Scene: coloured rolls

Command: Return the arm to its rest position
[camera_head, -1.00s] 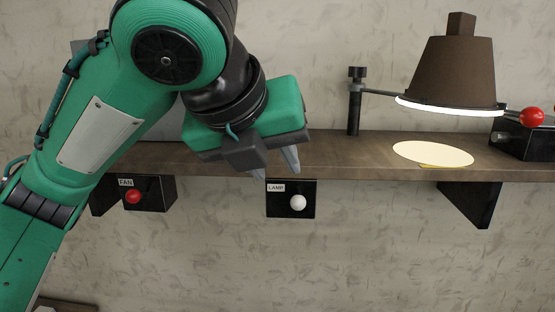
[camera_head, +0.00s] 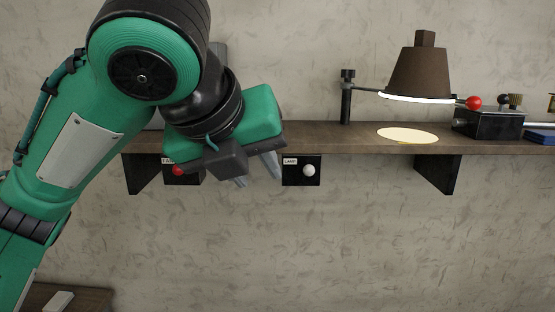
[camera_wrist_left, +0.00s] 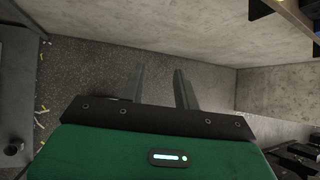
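My left gripper (camera_head: 257,176) is in front of the shelf, between the fan and lamp switch boxes, pointing down. Its two fingers are apart with nothing between them. They also show apart and empty in the left wrist view (camera_wrist_left: 159,86). The LAMP switch box (camera_head: 292,174) with a white knob (camera_head: 309,170) is just right of the fingers in the picture. The FAN switch box (camera_head: 188,180) with a red knob (camera_head: 178,170) is partly hidden by the gripper. My right gripper is not in view.
A wooden shelf (camera_head: 350,141) runs along the wall. A brown lamp (camera_head: 420,73) on it is lit and casts a bright spot (camera_head: 407,135). A black box (camera_head: 488,124) with a red ball and a blue object (camera_head: 541,137) are at right. The wall below is clear.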

